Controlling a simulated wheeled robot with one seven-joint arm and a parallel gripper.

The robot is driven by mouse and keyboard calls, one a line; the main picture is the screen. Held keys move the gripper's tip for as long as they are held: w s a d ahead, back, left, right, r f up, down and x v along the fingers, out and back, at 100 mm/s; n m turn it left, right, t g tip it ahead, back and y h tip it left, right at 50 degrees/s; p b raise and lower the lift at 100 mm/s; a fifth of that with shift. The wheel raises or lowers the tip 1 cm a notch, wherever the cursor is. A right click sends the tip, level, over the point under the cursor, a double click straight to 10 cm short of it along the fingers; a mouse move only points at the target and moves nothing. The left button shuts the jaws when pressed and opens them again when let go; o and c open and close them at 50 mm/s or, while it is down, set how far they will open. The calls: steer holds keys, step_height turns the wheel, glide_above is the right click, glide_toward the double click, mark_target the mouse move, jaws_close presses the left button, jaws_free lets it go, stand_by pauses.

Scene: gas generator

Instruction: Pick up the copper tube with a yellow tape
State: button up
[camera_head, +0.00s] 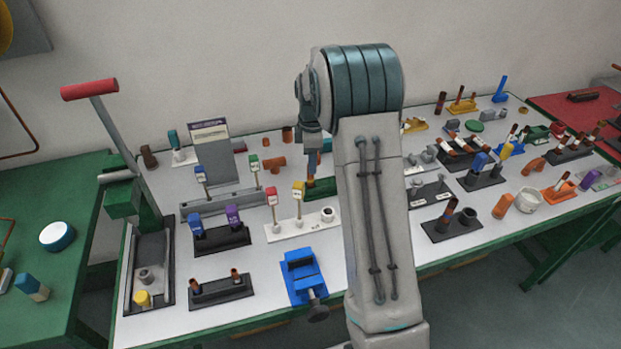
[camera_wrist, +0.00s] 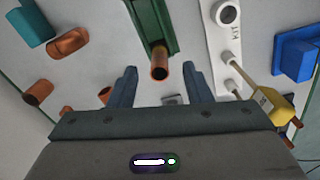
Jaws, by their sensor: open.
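A copper tube (camera_wrist: 160,65) stands in a green holder (camera_wrist: 150,25). In the wrist view I see its round open end and no yellow tape on it. My gripper (camera_wrist: 161,88) is open and empty. Its fingers are on either side of the line to this tube, with its end just beyond or between the tips; I cannot tell the depth. In the head view my gripper (camera_head: 313,158) is above the green holder (camera_head: 320,188), and my arm hides part of it. I cannot pick out a yellow-taped copper tube with certainty.
A white board with a yellow tag (camera_wrist: 268,103) on a stick is close on the right in the wrist view. A blue vise (camera_head: 302,275) stands at the table's front. Loose copper fittings (camera_wrist: 68,43) lie left. Several tube racks crowd the right side.

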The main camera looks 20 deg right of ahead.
mark_target(311, 177)
step_height(311, 177, down, 7)
steer(key=shift+w+a+f+p, duration=0.1)
steer(key=shift+a+f+p, duration=0.1)
steer(key=shift+p, duration=0.5)
steer(key=shift+c, duration=0.4)
steer(key=c, duration=0.9)
